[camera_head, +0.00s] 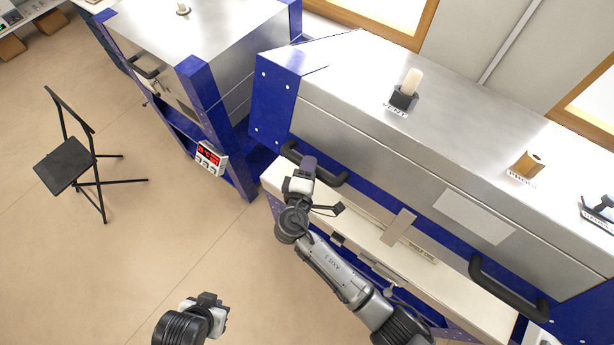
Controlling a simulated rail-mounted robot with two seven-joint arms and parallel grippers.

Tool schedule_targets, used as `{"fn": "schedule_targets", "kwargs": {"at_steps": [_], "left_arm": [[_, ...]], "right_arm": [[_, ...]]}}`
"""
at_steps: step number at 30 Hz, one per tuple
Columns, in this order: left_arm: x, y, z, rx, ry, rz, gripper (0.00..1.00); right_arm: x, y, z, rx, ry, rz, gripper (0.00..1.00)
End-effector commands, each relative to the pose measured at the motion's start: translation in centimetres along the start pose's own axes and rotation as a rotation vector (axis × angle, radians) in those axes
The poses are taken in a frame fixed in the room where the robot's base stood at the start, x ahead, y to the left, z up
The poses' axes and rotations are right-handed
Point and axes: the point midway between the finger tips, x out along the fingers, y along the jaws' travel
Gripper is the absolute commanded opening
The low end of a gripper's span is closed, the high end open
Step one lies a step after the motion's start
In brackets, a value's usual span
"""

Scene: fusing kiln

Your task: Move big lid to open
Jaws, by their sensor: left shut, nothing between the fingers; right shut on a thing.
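The big lid (370,140) is the brushed-metal cover of the large kiln, with a blue corner and a blue lower band. Two black handles are on its front: a left handle (336,181) and a right handle (507,290). My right gripper (307,168) is shut on the left handle, hiding its middle. My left gripper (212,310) is shut and empty over the floor at the bottom, well away from the lid. A cream ledge (450,279) shows below the lid's front edge; I cannot tell if there is a gap between them.
A smaller kiln (205,50) with a blue frame and a red-lit controller (210,156) stands to the left. A black folding chair (66,165) is on the floor. A vent plug (407,92) and other fittings stand on the big lid. The floor between chair and kilns is clear.

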Motion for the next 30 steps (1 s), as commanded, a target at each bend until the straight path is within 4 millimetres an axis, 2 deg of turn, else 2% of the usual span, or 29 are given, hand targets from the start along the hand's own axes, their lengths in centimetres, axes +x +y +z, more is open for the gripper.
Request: {"fn": "schedule_targets", "kwargs": {"at_steps": [1, 3, 12, 19, 30], "left_arm": [[-1.5, 0.0, -0.5, -0.002, 0.000, 0.001, 0.00], [-2.4, 0.0, -0.8, -0.004, 0.001, 0.003, 0.00], [-4.9, 0.1, -1.7, -0.012, 0.002, 0.009, 0.00], [-5.6, 0.1, -1.9, -0.010, 0.001, 0.008, 0.00], [-5.7, -0.3, -1.8, 0.001, -0.001, -0.001, 0.00]], "right_arm": [[0.4, 2.4, 0.1, 0.001, 0.000, 0.007, 0.00], [1.0, 3.9, 0.3, 0.002, 0.000, 0.007, 0.00], [2.9, 8.4, 1.1, -0.001, 0.000, 0.007, 0.00], [3.6, 9.7, 1.4, -0.002, 0.000, 0.005, 0.00], [3.8, 9.9, 1.5, -0.002, 0.001, 0.005, 0.00]]}}
